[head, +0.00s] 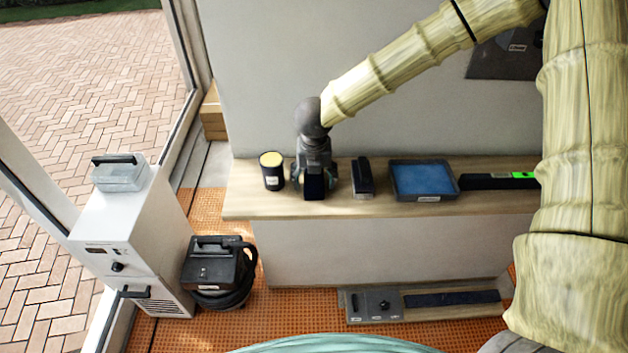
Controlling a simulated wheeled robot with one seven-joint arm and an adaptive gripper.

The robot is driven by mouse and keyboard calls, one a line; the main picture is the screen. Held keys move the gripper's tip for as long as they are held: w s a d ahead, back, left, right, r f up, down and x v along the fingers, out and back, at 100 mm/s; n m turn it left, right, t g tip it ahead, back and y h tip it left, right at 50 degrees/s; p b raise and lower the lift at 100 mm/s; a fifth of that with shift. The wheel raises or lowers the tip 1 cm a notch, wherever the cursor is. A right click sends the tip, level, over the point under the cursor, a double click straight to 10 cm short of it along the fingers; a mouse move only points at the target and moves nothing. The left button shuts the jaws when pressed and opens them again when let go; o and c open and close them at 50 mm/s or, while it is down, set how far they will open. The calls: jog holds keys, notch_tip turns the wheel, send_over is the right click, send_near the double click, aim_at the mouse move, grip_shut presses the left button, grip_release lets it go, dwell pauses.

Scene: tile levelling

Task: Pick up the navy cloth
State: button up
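My gripper (314,178) points down over the wooden ledge, between a dark cup and a dark block. A small dark navy item (314,187), which looks like the navy cloth, shows between its two fingers. The fingers are spread around it, one on each side. I cannot tell whether they press on it or whether it rests on the ledge. The upper part of the item is hidden by the gripper.
On the ledge (243,206) stand a dark cup with a yellow top (271,172), a dark block (363,177), a tray with blue contents (423,180) and a black level (488,181). A black vacuum (214,268) and a white cabinet (135,240) stand at left.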

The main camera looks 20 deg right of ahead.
aim_at(313, 178)
jog(key=c, duration=0.9)
jog(key=shift+r, duration=0.1)
jog(key=shift+r+b, duration=0.35)
jog(key=shift+r, duration=0.15)
jog(key=shift+s+a+r+b, duration=0.1)
jog(key=shift+s+r+b, duration=0.15)
jog(key=shift+r+b, duration=0.25)
jog(key=shift+s+a+r+b, duration=0.1)
jog(key=shift+s+r+b, duration=0.15)
jog(key=shift+r, duration=0.3)
jog(key=s+a+r+b, duration=0.1)
jog(key=s+a+b, duration=0.3)
jog(key=s, duration=0.9)
jog(key=shift+s+a+r+b, duration=0.25)
jog(key=shift+a+r+b, duration=0.15)
jog(key=shift+a, duration=0.8)
jog(key=o, duration=0.4)
jog(key=shift+c, duration=1.4)
